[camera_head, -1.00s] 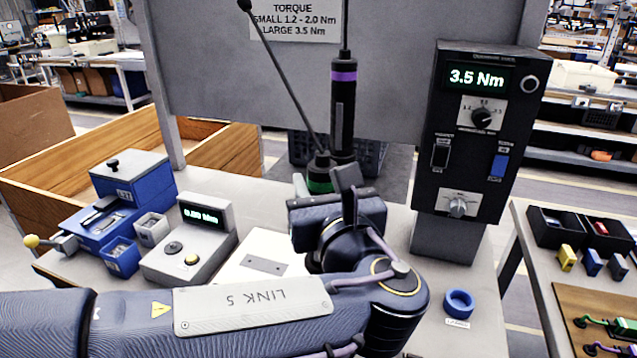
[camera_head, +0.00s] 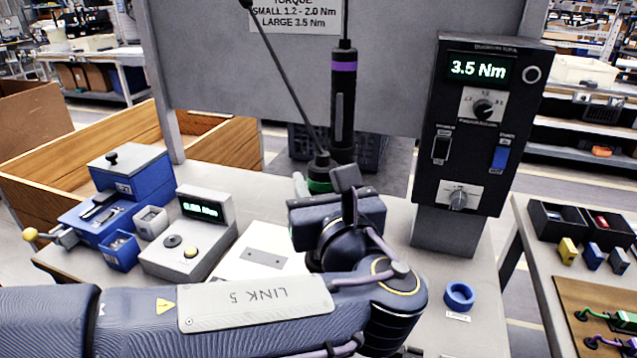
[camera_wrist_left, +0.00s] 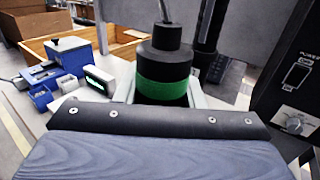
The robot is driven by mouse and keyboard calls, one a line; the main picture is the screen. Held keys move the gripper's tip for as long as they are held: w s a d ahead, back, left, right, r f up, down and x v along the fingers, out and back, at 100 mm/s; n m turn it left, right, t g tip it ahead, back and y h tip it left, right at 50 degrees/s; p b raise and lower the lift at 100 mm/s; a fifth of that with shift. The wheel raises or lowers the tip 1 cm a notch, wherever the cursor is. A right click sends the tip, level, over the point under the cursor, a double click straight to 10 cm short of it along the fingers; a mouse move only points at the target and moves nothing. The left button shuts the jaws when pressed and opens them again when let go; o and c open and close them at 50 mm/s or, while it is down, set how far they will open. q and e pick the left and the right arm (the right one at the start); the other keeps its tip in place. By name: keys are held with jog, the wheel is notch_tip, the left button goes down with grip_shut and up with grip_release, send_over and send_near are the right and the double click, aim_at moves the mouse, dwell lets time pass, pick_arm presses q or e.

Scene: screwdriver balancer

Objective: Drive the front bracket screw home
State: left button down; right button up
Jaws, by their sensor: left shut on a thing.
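A black screwdriver with a green band (camera_head: 319,185) hangs from a slanted cable; its green band (camera_wrist_left: 162,91) fills the middle of the left wrist view. My left gripper (camera_head: 320,184) is shut on it, and the pale fingers flank the band in the left wrist view. The screwdriver's lower end is hidden behind my gripper. A flat grey plate with two dark holes (camera_head: 265,258), perhaps the bracket, lies on a white surface left of my wrist. No screw can be made out. My right gripper is in neither view.
A purple-banded screwdriver (camera_head: 343,100) hangs close behind. A torque controller (camera_head: 480,130) reading 3.5 Nm stands right; a meter (camera_head: 195,235) and blue feeder (camera_head: 125,195) stand left. A blue ring (camera_head: 459,296) lies near the front right.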

aim_at(320, 158)
pick_arm(q)
jog(key=shift+d+f+b, duration=0.1)
jog(key=shift+f+b, duration=0.5)
jog(key=shift+f, duration=0.45)
dwell(1.0)
notch_tip(320, 158, up, 7)
jog(key=p, duration=0.6)
jog(key=shift+f, duration=0.2)
jog(key=shift+s+f, duration=0.1)
